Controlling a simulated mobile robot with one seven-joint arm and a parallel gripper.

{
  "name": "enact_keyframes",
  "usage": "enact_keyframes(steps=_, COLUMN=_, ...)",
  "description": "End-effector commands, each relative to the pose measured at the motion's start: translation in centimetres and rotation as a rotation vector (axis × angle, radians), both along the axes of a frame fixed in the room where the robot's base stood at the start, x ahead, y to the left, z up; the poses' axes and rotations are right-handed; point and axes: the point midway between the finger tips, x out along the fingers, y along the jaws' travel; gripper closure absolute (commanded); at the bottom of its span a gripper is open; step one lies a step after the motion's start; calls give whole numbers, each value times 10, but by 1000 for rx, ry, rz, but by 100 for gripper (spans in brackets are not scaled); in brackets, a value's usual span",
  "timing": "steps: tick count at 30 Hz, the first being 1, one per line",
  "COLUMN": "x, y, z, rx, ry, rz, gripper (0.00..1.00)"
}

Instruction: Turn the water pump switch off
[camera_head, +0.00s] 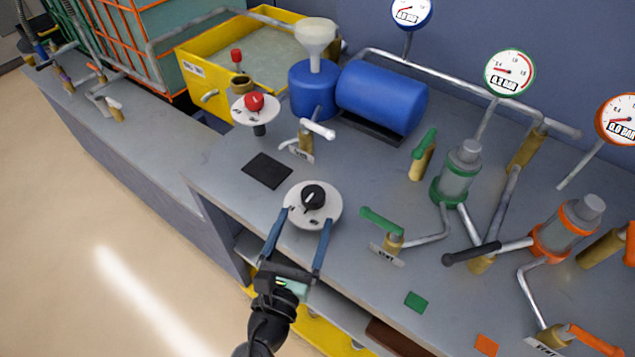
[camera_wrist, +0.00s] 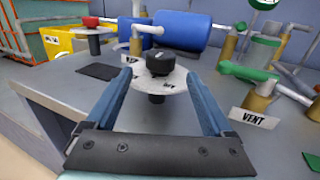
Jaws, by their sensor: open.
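A black rotary knob (camera_head: 313,196) sits on a round white plate (camera_head: 329,211) on a short post at the bench's front. It looks like the pump switch; its small labels are too blurred to read for certain. A light pointer mark shows on the knob's top. My gripper (camera_head: 306,216) is open and empty, its two blue fingers reaching toward the plate. In the wrist view the knob (camera_wrist: 160,63) appears between the fingertips (camera_wrist: 158,74), slightly beyond them. I cannot tell whether the fingers touch the plate.
A red button (camera_head: 254,102) on another white plate stands behind, near a blue pump (camera_head: 382,98) and a white-handled valve (camera_head: 318,129). A green-handled valve (camera_head: 382,221) marked VENT stands close on the right. A flat dark pad (camera_head: 267,170) lies left.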

Motion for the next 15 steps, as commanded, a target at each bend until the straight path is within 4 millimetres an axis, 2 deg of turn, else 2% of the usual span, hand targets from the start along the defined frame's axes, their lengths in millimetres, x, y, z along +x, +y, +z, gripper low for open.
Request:
enact_keyframes(steps=1, x=13, y=-4, z=2, rx=1, ry=-3, rz=-4, gripper=14)
enact_keyframes(steps=6, x=47, y=-14, z=1, rx=3, ry=-3, rz=-3, gripper=14)
enact_keyframes(steps=9, x=64, y=-18, z=1, rx=3, ry=-3, rz=-3, gripper=14)
enact_keyframes(steps=15, x=85, y=-25, z=1, rx=4, ry=-2, rz=-2, gripper=14)
